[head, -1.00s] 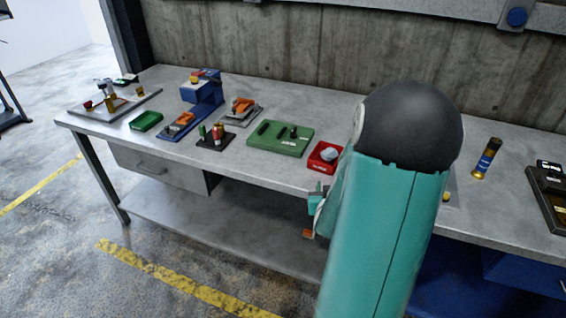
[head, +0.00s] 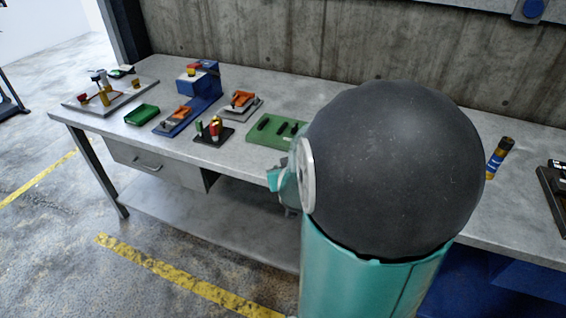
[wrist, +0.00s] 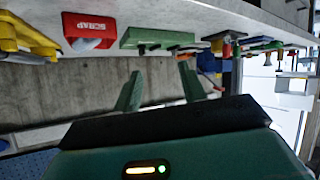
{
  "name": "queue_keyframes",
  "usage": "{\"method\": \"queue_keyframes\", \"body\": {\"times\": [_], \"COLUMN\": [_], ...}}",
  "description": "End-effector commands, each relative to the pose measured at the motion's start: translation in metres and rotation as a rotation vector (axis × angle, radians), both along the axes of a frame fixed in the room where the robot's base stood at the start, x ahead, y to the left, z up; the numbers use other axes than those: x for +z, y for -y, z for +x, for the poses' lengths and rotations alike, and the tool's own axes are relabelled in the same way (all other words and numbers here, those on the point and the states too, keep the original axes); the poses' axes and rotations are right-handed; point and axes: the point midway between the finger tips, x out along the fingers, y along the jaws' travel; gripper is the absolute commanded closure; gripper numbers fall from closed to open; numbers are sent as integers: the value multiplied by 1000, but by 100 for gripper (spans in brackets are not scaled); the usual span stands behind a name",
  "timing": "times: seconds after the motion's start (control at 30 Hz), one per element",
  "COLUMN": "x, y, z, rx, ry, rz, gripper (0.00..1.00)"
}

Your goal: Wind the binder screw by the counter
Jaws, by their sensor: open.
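No part labelled as the binder screw or the counter can be made out. A blue stand (head: 207,88) with a red and yellow top stands at the back left of the bench. A grey board (head: 105,98) with brass-coloured posts lies at the far left end. I cannot tell whether either carries the screw. My gripper (wrist: 160,68) is open and empty in the wrist view, its two fingers apart below the bench items. In the head view it shows only partly as teal pieces (head: 276,180) by the bench's front edge; my arm hides the rest.
A green board (head: 262,131), a black rack (head: 213,137) with red and green cylinders, a green tray (head: 142,114) and an orange-topped plate (head: 240,103) sit on the bench. A red SCRAP bin (wrist: 88,30) shows in the wrist view. A black device (head: 553,190) lies right.

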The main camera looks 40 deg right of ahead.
Motion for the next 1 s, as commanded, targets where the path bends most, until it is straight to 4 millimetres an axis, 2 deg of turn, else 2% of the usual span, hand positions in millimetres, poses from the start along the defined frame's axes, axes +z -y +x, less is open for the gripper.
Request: {"method": "queue_keyframes", "body": {"times": [0.23, 0.73, 0.87, 1.0], "x": [6, 5, -1, -15], "y": [-14, -15, -6, 20], "z": [2, 0, -2, -10], "rx": [24, 22, -4, -75], "ry": [-22, -22, -1, 50], "rz": [15, 17, 19, 14], "gripper": [59, 59, 59, 59]}}
